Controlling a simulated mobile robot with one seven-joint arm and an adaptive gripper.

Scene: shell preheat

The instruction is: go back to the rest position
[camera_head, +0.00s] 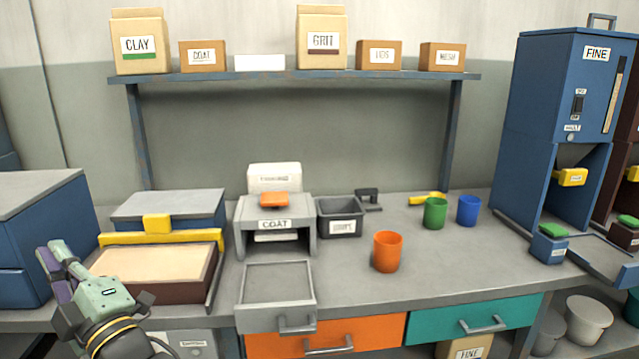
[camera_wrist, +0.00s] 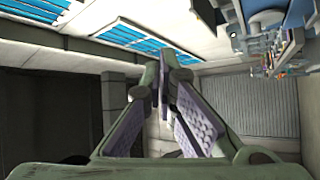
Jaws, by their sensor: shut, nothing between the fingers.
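My gripper (camera_head: 50,266) is at the lower left of the head view, raised in front of the left end of the bench. Its purple-padded fingers (camera_wrist: 168,95) also show in the wrist view, where they are shut with nothing between them. The wrist view looks toward the ceiling and far walls of the room, so the bench objects near me are not clear in it. No object is in contact with the fingers.
The bench (camera_head: 345,290) carries a beige-topped tray (camera_head: 160,268), a COAT unit (camera_head: 275,225) with an open drawer (camera_head: 278,287), a dark bin (camera_head: 340,217), and orange (camera_head: 387,251), green (camera_head: 434,213) and blue (camera_head: 468,210) cups. A blue FINE dispenser (camera_head: 560,85) stands right.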

